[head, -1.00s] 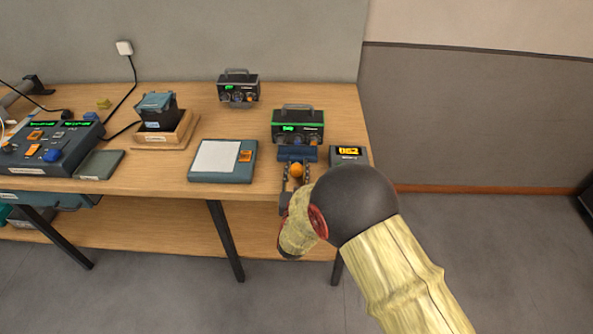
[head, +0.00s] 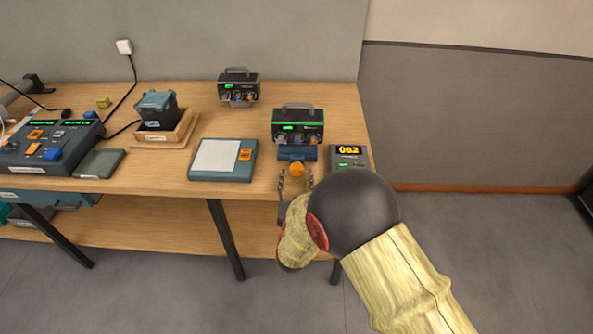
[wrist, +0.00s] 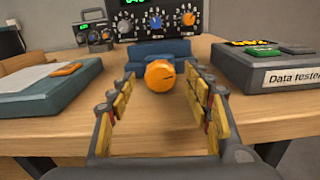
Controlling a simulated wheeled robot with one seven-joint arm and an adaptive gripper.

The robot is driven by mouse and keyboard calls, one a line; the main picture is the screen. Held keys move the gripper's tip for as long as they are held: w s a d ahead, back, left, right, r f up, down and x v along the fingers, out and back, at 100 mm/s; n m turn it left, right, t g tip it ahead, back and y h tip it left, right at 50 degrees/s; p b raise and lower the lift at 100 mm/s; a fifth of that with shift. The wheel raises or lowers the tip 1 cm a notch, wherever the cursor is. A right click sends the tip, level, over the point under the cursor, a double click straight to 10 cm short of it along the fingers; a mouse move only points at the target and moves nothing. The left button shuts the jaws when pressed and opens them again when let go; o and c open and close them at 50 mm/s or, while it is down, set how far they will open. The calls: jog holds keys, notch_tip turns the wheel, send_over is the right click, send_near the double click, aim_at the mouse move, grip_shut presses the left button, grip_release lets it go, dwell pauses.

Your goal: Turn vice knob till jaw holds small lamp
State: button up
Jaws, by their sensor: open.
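The vice (head: 297,153) is a small blue block near the table's front edge, with an orange round knob (head: 297,170) facing me. In the wrist view the orange knob (wrist: 160,76) shows a dark pointer mark toward its right side, with the blue vice (wrist: 158,51) behind it. My gripper (head: 296,180) is open, its two fingers pointing at the knob. In the wrist view my gripper (wrist: 156,90) has a finger on each side of the knob, with gaps to both. The vice jaw and any small lamp in it cannot be made out.
A black device with knobs (head: 298,125) stands right behind the vice. A data tester (head: 348,156) reading 062 is close on the right. A flat pad with an orange button (head: 222,160) lies to the left. A smaller similar device (head: 238,88) is farther back.

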jog(key=s, duration=0.8)
jog(key=shift+a, duration=0.15)
jog(key=w+n, duration=0.2)
jog(key=w, duration=0.1)
jog(key=w+n+b, duration=0.1)
jog(key=w+n, duration=0.1)
jog(key=w, duration=0.2)
jog(key=w+n+b, duration=0.1)
jog(key=w+n, duration=0.1)
jog(key=w, duration=0.1)
jog(key=shift+w, duration=0.2)
dwell(0.3)
jog(key=c, duration=0.3)
jog(key=c, duration=0.8)
jog(key=shift+c, duration=0.2)
